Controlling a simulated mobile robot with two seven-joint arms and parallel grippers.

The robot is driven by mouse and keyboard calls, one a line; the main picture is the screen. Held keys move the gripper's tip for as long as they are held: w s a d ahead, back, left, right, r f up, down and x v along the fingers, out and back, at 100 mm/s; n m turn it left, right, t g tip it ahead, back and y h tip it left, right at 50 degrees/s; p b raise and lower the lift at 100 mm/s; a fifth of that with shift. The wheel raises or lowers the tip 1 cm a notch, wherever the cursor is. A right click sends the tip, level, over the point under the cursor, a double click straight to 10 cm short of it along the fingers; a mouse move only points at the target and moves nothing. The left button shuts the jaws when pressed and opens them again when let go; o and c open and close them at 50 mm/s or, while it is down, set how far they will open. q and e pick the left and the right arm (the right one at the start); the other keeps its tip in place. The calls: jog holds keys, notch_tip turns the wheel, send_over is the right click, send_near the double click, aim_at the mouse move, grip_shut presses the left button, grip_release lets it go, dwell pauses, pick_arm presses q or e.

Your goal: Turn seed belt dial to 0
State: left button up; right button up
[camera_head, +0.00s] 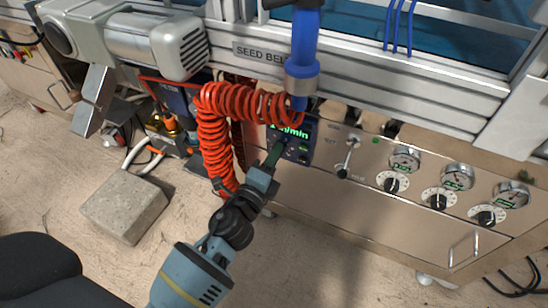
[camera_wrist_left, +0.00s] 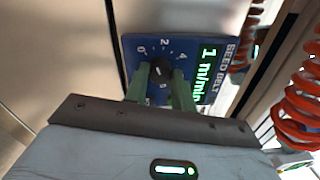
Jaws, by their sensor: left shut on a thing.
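The seed belt dial (camera_wrist_left: 160,69) is a black knob on a blue panel (camera_wrist_left: 213,49) with white numbers around it. A 0 stands at its upper left and a 4 at its right in the left wrist view. A green display (camera_wrist_left: 207,75) beside it reads 1 m/min. My left gripper (camera_wrist_left: 160,80) has its two green fingers on either side of the knob, shut on it. In the head view, my left gripper (camera_head: 276,153) reaches the blue panel (camera_head: 301,147) from below, and its fingers hide the dial. My right gripper is not in view.
A coiled red hose (camera_head: 216,130) hangs close to the left of the panel. A blue tube (camera_head: 304,45) comes down above it. A lever (camera_head: 348,158) and several gauges with black knobs lie to the right. A concrete block (camera_head: 125,203) sits on the floor.

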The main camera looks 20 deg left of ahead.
pick_arm(q)
jog(key=shift+n, duration=2.4)
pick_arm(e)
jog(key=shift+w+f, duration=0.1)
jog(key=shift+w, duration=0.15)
pick_arm(q)
jog(key=o, duration=1)
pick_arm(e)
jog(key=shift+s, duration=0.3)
pick_arm(q)
jog(key=shift+s, duration=0.1)
